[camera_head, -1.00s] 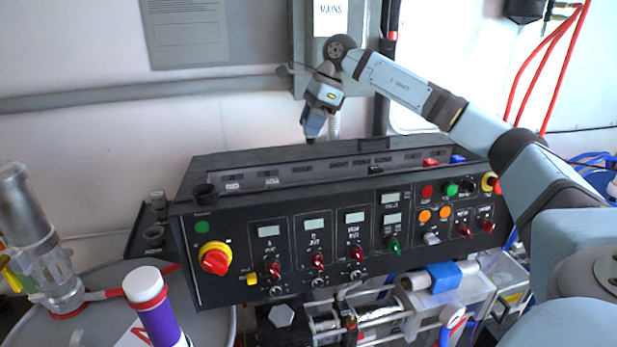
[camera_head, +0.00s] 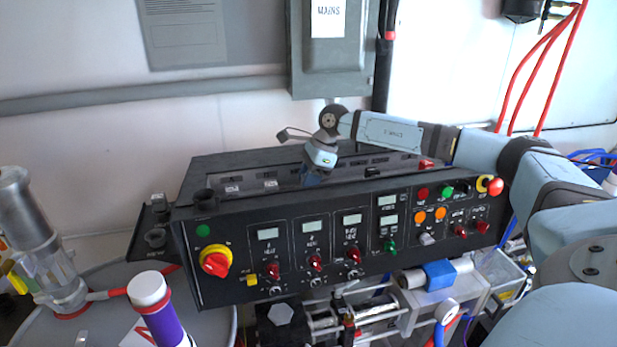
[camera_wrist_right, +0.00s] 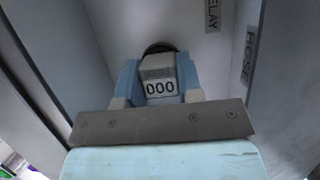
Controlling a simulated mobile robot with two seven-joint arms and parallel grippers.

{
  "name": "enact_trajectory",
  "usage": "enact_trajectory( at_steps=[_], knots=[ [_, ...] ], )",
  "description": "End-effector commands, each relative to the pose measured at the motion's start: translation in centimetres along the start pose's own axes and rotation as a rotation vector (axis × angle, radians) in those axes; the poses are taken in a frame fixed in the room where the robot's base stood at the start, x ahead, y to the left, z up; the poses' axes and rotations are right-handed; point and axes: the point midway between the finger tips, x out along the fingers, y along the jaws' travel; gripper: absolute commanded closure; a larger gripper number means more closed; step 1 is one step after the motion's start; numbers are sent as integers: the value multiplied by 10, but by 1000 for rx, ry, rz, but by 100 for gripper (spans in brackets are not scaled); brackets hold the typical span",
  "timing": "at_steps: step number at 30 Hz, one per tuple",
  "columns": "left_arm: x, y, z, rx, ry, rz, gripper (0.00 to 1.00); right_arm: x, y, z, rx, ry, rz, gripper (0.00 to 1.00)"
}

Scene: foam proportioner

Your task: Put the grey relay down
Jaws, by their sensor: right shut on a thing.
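My right gripper (camera_head: 313,183) reaches down behind the front panel of the black console, into the long labelled trough (camera_head: 250,186) along its top. Its fingertips are hidden by the panel in the head view. In the right wrist view the gripper (camera_wrist_right: 160,92) is shut on the grey relay (camera_wrist_right: 159,74), a small block whose face reads "000". The relay is between grey walls, beside labels ending in "ELAY" (camera_wrist_right: 212,14) and reading "HOSE" (camera_wrist_right: 249,55). I cannot tell whether it touches the floor. My left gripper is not in view.
The black console (camera_head: 330,240) has knobs, displays and a red-and-yellow switch (camera_head: 215,261) in front. A small red part (camera_head: 427,163) is at the trough's right, near my arm. A purple bottle (camera_head: 162,318) stands front left. A grey box (camera_head: 330,60) is on the wall behind.

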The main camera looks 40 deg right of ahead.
Motion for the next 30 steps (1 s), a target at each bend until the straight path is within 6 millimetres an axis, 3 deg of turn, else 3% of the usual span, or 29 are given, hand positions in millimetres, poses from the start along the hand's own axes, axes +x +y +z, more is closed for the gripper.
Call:
enact_trajectory(
  at_steps=[9, 10, 13, 23, 26, 30],
  knots=[
    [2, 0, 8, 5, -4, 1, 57, 6, 0, -2, 0, 0, 0, 90],
    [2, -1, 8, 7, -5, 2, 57, 6, 0, -2, 0, 0, 0, 64],
    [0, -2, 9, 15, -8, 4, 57, 5, 0, -2, 0, 0, 0, 41],
    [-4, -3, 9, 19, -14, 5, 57, 1, 0, 0, 0, 0, -1, 41],
    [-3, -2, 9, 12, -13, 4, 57, -6, -1, 0, 0, -1, -3, 41],
    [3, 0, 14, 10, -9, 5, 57, -31, 0, 0, -1, -2, -4, 41]
  ],
)
